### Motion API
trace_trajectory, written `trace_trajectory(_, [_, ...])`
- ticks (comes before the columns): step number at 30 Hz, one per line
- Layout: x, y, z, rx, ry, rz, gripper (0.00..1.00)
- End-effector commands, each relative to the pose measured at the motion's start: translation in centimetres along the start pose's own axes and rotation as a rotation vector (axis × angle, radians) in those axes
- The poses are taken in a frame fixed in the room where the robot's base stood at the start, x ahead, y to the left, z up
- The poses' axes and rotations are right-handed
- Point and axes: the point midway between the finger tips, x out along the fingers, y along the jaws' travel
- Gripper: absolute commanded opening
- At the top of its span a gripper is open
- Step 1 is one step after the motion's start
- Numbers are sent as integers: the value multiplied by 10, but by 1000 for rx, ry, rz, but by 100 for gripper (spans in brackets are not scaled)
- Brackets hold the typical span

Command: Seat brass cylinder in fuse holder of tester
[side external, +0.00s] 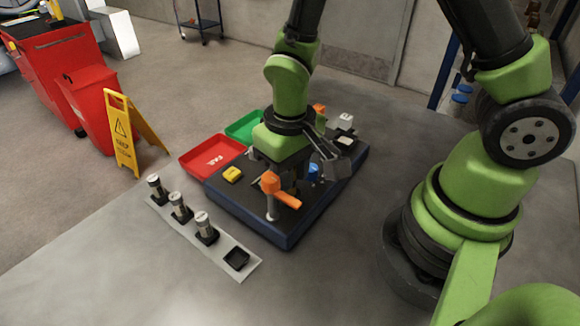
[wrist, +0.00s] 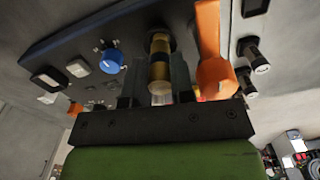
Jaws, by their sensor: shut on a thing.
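The brass cylinder (wrist: 160,68), with a dark band around it, is held between the fingers of my gripper (wrist: 157,88) in the wrist view. Its far end meets a dark round opening, apparently the fuse holder (wrist: 159,41), on the tester panel; I cannot tell how deep it sits. The tester (side external: 240,205) is a dark panel with a blue edge in the side external view. There my gripper (side external: 282,178) points down over the tester, and the arm hides the cylinder and the holder.
An orange lever (side external: 288,200) stands close beside my gripper and also shows in the wrist view (wrist: 208,50). A blue knob (wrist: 111,60) is on the panel. A strip (side external: 160,210) holds several black sockets, one empty (side external: 237,258). Red (side external: 208,158) and green (side external: 243,127) trays lie behind.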

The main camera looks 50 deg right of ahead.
Motion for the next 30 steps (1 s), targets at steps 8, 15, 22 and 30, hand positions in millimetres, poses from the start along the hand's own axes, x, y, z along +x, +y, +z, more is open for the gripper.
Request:
trace_trajectory(8, [0,0,0,0,0,0,0])
trace_trajectory(15, [3,0,0,1,-1,0,0])
trace_trajectory(22, [6,0,0,0,0,0,0])
trace_trajectory(30, [6,0,0,0,0,0,0])
